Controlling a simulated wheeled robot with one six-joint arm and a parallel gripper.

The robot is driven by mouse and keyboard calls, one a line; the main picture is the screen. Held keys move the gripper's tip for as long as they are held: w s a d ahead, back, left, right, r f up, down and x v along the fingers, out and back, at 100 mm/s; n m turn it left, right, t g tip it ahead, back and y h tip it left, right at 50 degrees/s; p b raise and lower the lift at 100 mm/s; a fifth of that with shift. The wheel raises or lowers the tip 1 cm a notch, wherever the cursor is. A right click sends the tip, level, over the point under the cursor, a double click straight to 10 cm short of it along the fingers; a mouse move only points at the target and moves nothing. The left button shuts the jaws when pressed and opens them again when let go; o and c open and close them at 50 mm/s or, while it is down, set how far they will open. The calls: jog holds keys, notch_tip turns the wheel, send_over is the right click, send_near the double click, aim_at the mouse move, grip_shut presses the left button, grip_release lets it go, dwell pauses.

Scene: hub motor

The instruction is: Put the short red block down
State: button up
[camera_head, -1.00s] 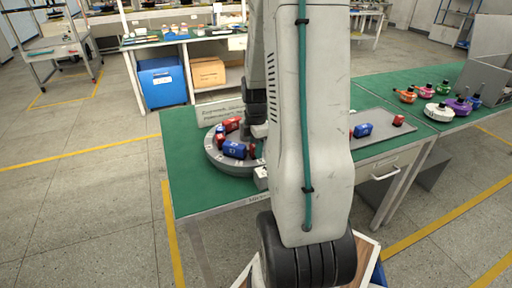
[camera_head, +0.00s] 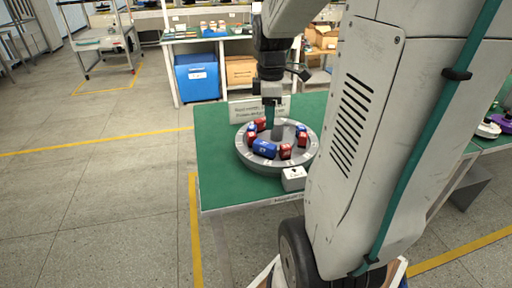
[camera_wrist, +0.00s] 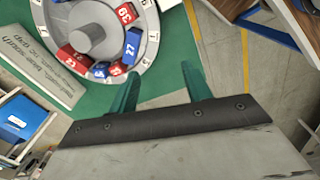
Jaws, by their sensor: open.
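My gripper (camera_head: 270,112) is open and empty above the round ring tray (camera_head: 246,159). In the wrist view, its two green fingers (camera_wrist: 160,88) stand apart over the green table, beside the tray (camera_wrist: 151,48). A short red block (camera_head: 285,152) sits in the near right of the tray, and another red block (camera_head: 301,140) is behind it. Red blocks also show in the wrist view, one marked 39 (camera_wrist: 125,13) and a small one (camera_wrist: 117,70). I cannot tell which one the task means. No block shows between the fingers.
A longer blue block (camera_head: 264,148) sits in the tray's front, around a grey central hub (camera_head: 283,131). A sign (camera_head: 245,108) stands behind the tray. My arm hides the table's right part.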

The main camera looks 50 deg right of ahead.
jog(key=s+a+r+m, duration=0.2)
jog(key=s+a+m, duration=0.2)
jog(key=a, duration=0.6)
jog(key=s+a+r+m+t, duration=0.1)
jog(key=s+a+r+m, duration=0.1)
jog(key=s+a+m, duration=0.3)
jog(key=s+a, duration=0.4)
jog(key=a, duration=0.2)
jog(key=shift+a+r, duration=0.25)
jog(key=shift+r, duration=0.05)
